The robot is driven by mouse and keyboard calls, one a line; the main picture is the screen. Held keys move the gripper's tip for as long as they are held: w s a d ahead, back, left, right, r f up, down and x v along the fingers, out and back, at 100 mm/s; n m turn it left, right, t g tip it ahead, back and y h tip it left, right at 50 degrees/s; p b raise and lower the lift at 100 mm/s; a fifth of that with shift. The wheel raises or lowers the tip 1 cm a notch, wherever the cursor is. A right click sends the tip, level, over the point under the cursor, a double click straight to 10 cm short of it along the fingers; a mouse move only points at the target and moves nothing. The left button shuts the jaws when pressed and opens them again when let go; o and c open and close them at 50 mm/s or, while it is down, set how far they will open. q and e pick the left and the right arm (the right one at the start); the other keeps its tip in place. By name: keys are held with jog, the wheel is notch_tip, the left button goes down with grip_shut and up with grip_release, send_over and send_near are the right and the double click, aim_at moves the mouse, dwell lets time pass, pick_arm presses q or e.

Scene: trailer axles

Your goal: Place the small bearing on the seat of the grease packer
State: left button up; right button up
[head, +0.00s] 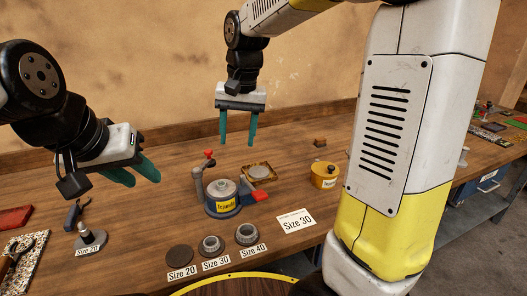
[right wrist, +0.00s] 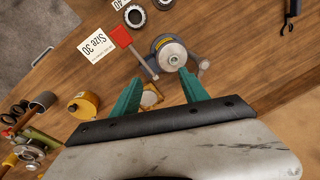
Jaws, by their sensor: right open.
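The grease packer (head: 222,204), a blue round body with a yellow label and a pale metal top, stands mid-table; the right wrist view shows it too (right wrist: 172,53). Its seat appears as a silver round piece; I cannot tell whether a bearing lies there. The Size 20 spot (head: 179,255) shows a flat dark disc, with no clear bearing. Ring bearings sit behind the Size 30 (head: 211,244) and Size 40 (head: 246,234) labels. My right gripper (head: 237,143) is open and empty, above and behind the packer. My left gripper (head: 135,180) is open and empty at the left, above the table.
A shallow tray with a grey disc (head: 259,172) lies behind the packer. A yellow-orange pot (head: 324,175) and a Size 30 card (head: 296,220) are to its right. Red lever handles stick out from the packer. A tool stand (head: 89,235) stands front left.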

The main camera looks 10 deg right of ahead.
jog(key=s+d+n+t, duration=0.1)
jog(key=s+d, duration=0.3)
jog(key=s, duration=0.4)
jog(key=s+d+r+n+t+y, duration=0.1)
jog(key=s+d+t, duration=0.3)
jog(key=s, duration=0.4)
jog(key=shift+d+r, duration=0.3)
jog(key=shift+d, duration=0.05)
pick_arm(q)
jog(key=shift+c, duration=0.5)
pick_arm(e)
jog(key=shift+s, duration=0.1)
